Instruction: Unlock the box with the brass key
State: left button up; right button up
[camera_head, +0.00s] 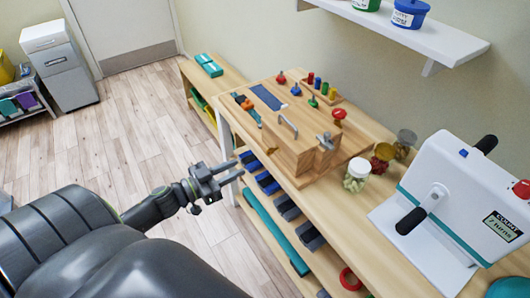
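A wooden box (292,153) stands on a wooden board on the bench, with a bent metal handle (288,124) on it. A grey metal fitting (325,141) sits at the box's right end; I cannot tell whether it is a latch, a lock or a key. I cannot make out a brass key. My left gripper (239,172) is left of the bench, apart from the box, with its two fingers spread and nothing visible between them. My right gripper is not in view.
The board (266,80) also carries coloured knobs and pegs. A white crank machine (452,190) fills the bench's right side. Weights lie on the shelf below. A wall shelf (440,40) overhangs the back.

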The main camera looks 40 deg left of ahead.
aim_at(272, 151)
pick_arm(q)
jog(key=p+x, duration=0.2)
jog(key=x, duration=0.8)
jog(key=shift+w+d, duration=0.2)
jog(key=shift+w, duration=0.15)
jog(key=shift+r, duration=0.1)
grip_shut()
